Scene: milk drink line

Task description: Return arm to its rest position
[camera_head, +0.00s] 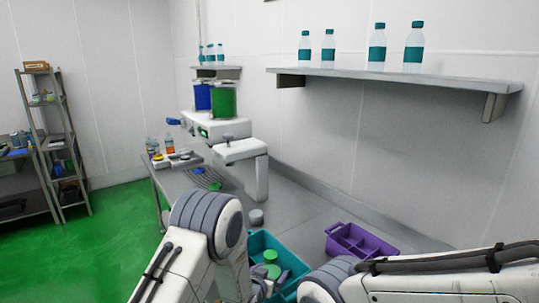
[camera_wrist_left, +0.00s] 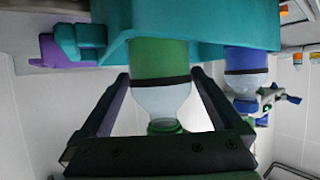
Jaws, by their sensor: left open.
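My left arm comes in from the left in the head view, and its gripper is mostly hidden low behind the arm beside the teal crate (camera_head: 258,238). In the left wrist view my left gripper (camera_wrist_left: 160,76) is open, with one finger on each side of a clear bottle (camera_wrist_left: 162,97) with a green band. The bottle is partly in the teal crate, which fills the top of that view (camera_wrist_left: 225,22).
A purple divided crate (camera_head: 360,243) sits right of the teal one. A dispenser with a green container (camera_head: 223,102) and a blue container (camera_head: 202,97) stands farther back. A wall shelf (camera_head: 400,78) holds several bottles. Green floor (camera_head: 90,250) is open at left.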

